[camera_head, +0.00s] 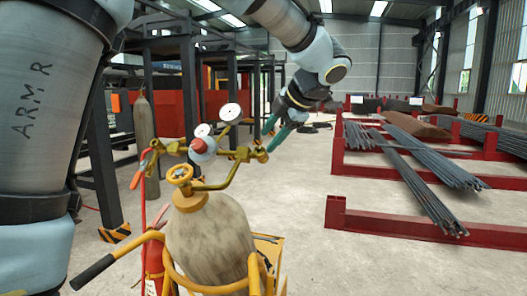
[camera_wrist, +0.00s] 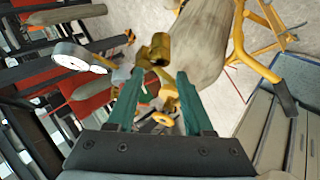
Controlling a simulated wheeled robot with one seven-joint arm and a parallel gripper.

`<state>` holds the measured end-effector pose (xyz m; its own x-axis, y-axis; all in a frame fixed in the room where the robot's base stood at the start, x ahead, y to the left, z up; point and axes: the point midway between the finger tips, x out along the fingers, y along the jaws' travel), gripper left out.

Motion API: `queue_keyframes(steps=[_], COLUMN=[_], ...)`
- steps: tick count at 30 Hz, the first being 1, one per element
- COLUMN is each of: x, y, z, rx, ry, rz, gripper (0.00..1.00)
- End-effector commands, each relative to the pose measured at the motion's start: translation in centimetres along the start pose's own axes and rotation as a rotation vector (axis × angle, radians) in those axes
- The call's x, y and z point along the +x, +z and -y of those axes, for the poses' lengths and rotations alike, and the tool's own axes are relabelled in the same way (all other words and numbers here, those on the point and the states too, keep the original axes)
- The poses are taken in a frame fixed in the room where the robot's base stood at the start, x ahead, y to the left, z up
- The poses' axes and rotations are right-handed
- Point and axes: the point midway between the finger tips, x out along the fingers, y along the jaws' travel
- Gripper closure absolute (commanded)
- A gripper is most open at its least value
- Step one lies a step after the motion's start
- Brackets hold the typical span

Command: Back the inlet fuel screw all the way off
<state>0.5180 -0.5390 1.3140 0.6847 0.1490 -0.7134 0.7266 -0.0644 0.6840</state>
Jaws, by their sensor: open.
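Brass regulator fittings (camera_head: 245,154) with gauges sit above a tan gas cylinder (camera_head: 208,240). I cannot tell for certain which brass part is the inlet fuel screw. My gripper (camera_head: 268,137), with teal fingers, is just right of the brass fittings at the right end of the regulator. In the wrist view my gripper (camera_wrist: 159,73) is open, its two fingers apart. A brass cylindrical fitting (camera_wrist: 160,47) shows just beyond the fingertips, and smaller brass parts (camera_wrist: 167,92) show between the fingers. Nothing is visibly gripped; contact cannot be told.
A red knob (camera_head: 199,146) and a white gauge (camera_head: 231,112) are on the regulator. A yellow cart handle (camera_head: 205,289) surrounds the cylinder. A second cylinder (camera_head: 143,135) stands behind left. Red racks (camera_head: 400,224) with rebar bundles are at right; open concrete floor lies between.

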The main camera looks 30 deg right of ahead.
Motion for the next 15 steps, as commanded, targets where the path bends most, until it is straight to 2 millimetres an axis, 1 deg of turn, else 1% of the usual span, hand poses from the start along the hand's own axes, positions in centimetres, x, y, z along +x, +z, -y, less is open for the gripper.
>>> queue_keyframes(steps=[1,3,7,10,15], x=[-0.9,-2.2,-4.0,-4.8,-5.2], y=[0.2,0.1,0.1,0.0,0.0], z=[0.1,0.2,0.1,0.1,0.1], rx=[-0.002,-0.002,-0.002,-0.001,0.000], ry=[0.003,0.001,0.001,0.000,-0.001], rz=[0.005,0.003,0.001,0.000,-0.001], gripper=[0.48,0.48,0.48,0.48,0.48])
